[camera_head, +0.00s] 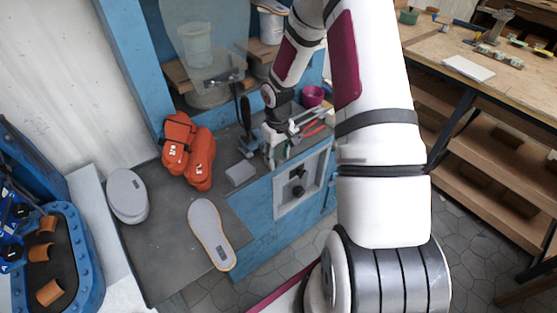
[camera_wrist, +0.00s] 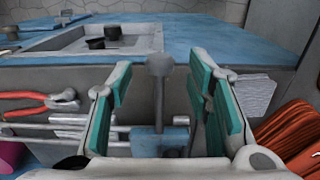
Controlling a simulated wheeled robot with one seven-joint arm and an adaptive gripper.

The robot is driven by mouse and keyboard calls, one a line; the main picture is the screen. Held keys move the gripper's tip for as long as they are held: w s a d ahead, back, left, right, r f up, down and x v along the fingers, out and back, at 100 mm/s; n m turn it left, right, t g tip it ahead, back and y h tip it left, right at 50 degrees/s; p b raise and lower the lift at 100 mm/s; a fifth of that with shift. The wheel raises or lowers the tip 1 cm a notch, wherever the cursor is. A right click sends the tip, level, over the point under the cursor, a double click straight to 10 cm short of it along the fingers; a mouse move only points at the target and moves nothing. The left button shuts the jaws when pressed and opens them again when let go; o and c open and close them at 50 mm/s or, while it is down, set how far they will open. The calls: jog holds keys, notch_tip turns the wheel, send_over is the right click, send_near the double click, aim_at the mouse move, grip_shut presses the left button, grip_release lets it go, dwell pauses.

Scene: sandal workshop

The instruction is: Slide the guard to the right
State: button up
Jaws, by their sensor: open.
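The guard appears to be the clear, tinted panel (camera_head: 205,38) at the upper left of the head view, in front of the blue machine frame. It does not show clearly in the wrist view. My gripper (camera_head: 270,145) is low over the bench by the machine, to the right of and below the panel. In the wrist view my gripper (camera_wrist: 160,105) is open, its teal pads apart. A grey post with a rounded top (camera_wrist: 160,64) shows between the pads, above a blue-grey block. I cannot tell whether it touches either pad.
Red-orange gloves (camera_head: 190,150), a grey block (camera_head: 240,174) and a sole (camera_head: 211,233) lie on the bench left of my gripper. Red-handled pliers (camera_wrist: 40,105), metal tools and a magenta bowl (camera_head: 312,96) are close by. A control panel (camera_head: 302,185) is on the blue front.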

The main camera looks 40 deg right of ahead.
jog(key=shift+f, duration=1.1)
grip_shut()
jog(key=w+d+b, duration=0.1)
jog(key=d+b, duration=0.8)
jog(key=d, duration=2.3)
jog(key=shift+d+r, duration=0.1)
grip_release()
